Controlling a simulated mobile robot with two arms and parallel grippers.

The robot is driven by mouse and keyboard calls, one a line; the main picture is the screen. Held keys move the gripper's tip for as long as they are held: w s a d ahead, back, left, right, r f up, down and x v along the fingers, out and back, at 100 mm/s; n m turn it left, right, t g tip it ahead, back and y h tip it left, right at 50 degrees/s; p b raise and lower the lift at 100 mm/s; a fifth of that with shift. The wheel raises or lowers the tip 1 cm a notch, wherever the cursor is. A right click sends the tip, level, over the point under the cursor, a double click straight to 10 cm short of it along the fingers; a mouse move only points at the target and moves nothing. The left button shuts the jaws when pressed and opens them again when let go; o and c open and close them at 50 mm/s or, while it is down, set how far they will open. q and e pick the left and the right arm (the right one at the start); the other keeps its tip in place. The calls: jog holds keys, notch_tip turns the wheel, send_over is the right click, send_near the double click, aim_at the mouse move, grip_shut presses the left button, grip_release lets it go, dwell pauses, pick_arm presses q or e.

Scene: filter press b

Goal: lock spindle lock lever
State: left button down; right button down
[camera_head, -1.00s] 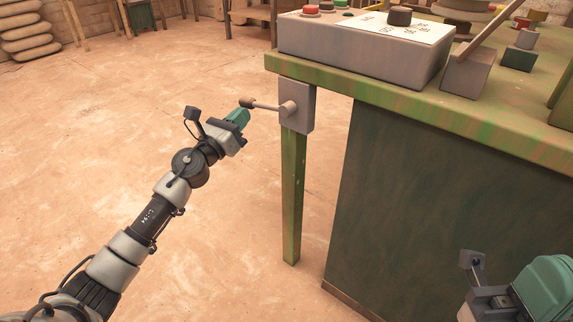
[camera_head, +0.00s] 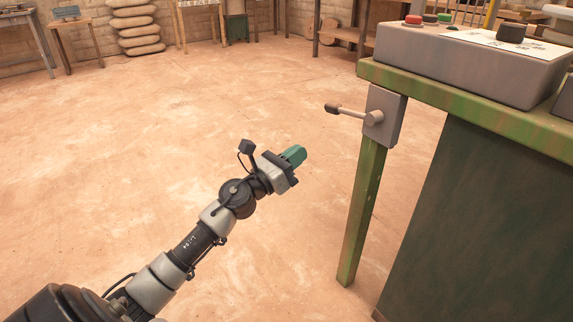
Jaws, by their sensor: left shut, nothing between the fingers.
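The spindle lock lever (camera_head: 350,111) is a light metal rod with a dark brown knob (camera_head: 332,108) at its left end. It sticks out to the left, nearly level, from a round hub on a grey plate (camera_head: 385,117). The plate is fixed at the top of the green table leg. My left gripper (camera_head: 297,155) has green fingers and is shut and empty. It is below and to the left of the knob, clear of the lever. My right gripper is out of the picture.
The green table (camera_head: 470,100) carries a grey control box (camera_head: 465,60) with red and green buttons and a dark knob. Its leg (camera_head: 362,220) stands right of my left arm. The floor (camera_head: 130,180) around the arm is open. Stacked sacks (camera_head: 135,25) lie far back.

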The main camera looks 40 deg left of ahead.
pick_arm(q)
jog(key=shift+v, duration=1.5)
jog(key=shift+w, duration=0.1)
